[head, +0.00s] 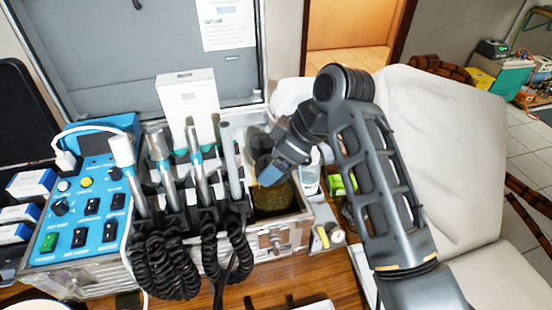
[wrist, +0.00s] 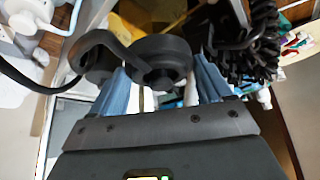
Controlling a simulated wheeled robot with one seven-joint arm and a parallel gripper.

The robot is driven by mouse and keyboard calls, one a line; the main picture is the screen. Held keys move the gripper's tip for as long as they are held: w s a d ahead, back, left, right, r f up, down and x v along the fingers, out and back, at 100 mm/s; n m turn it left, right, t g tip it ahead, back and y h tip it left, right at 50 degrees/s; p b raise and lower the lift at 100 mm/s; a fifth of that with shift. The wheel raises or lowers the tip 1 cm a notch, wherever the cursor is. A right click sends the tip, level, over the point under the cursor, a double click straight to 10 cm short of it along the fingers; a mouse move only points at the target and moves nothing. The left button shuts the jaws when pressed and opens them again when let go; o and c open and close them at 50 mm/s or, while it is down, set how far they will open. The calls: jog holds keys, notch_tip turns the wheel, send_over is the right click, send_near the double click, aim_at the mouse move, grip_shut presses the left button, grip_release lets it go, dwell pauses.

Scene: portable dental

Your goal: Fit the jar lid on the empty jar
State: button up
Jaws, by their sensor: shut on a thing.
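My gripper (head: 272,176) is at the right end of the metal case, pointing down over its open compartment. In the wrist view its two blue fingers (wrist: 165,78) are on either side of a black rounded part with a curved tube-like arm (wrist: 155,50), which looks like the jar lid. In the head view, the gripper hides most of what it holds. A round, dark olive, jar-like vessel (head: 272,206) is in the compartment just below the fingers. A clear container (head: 309,181) stands right of the case. I cannot tell which is the empty jar.
Handpieces (head: 160,160) with coiled black hoses (head: 170,262) stand left of the compartment. A blue control panel (head: 85,205) is at the far left. A white box (head: 188,105) is behind. A pale chair (head: 430,150) is on the right, beyond my arm.

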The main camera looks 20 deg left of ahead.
jog(key=shift+f, duration=0.15)
jog(key=shift+f+b, duration=0.5)
jog(key=shift+f, duration=0.4)
jog(key=shift+f, duration=0.15)
jog(key=shift+f, duration=0.3)
jog(key=shift+f, duration=0.15)
dwell(0.4)
jog(key=o, duration=1)
jog(key=shift+c, duration=0.2)
